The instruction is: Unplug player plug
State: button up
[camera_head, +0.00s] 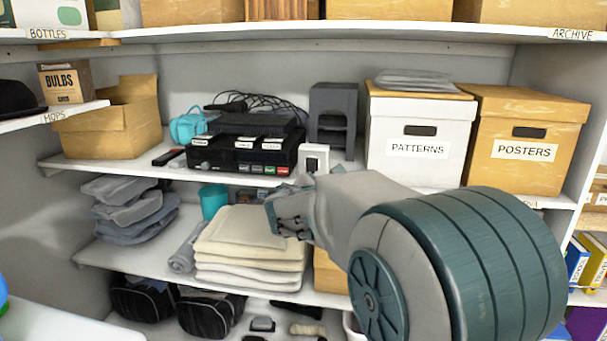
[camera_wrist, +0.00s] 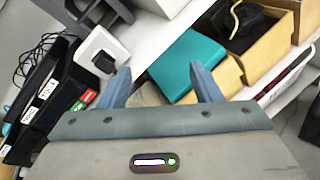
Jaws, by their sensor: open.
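A white socket block (camera_head: 315,158) stands at the front of the middle shelf, right of the black player (camera_head: 262,150). A dark plug sits in the socket's face; it shows in the wrist view as a black plug (camera_wrist: 104,62) in the white socket (camera_wrist: 100,45). The player's labelled edge and coloured buttons show at the left of the wrist view (camera_wrist: 58,95). My gripper (camera_head: 285,215) is in front of and below the socket, near the folded towels. In the wrist view my gripper (camera_wrist: 162,80) is open and empty, with the plug just beyond and left of its left finger.
Cream towels (camera_head: 240,245) and a teal cup (camera_head: 213,200) are on the lower shelf. A grey stand (camera_head: 333,117) is behind the socket. Boxes labelled PATTERNS (camera_head: 418,132) and POSTERS (camera_head: 523,139) stand to the right. Loose black cables (camera_head: 262,101) lie behind the player.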

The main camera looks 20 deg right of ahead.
aim_at(310, 169)
jog(key=w+a+n+t+y+b, duration=0.1)
jog(key=w+n+t, duration=0.1)
jog(key=w+n, duration=0.3)
jog(key=w+a+f+n+t+b, duration=0.1)
jog(key=w+n+t+b, duration=0.1)
jog(key=w+n+t, duration=0.1)
jog(key=shift+w+a+n+y, duration=0.25)
jog(key=shift+w+n+y, duration=0.15)
jog(key=shift+w+n, duration=0.75)
jog(key=shift+w+m, duration=0.25)
jog(key=shift+w, duration=0.05)
jog(key=shift+p+x, duration=1.15)
jog(key=shift+x, duration=3.35)
jog(key=shift+s+b, duration=0.1)
jog(key=shift+b, duration=0.65)
grip_shut()
jog(key=shift+b+v, duration=1.5)
jog(key=shift+v, duration=1.5)
jog(key=shift+d, duration=0.1)
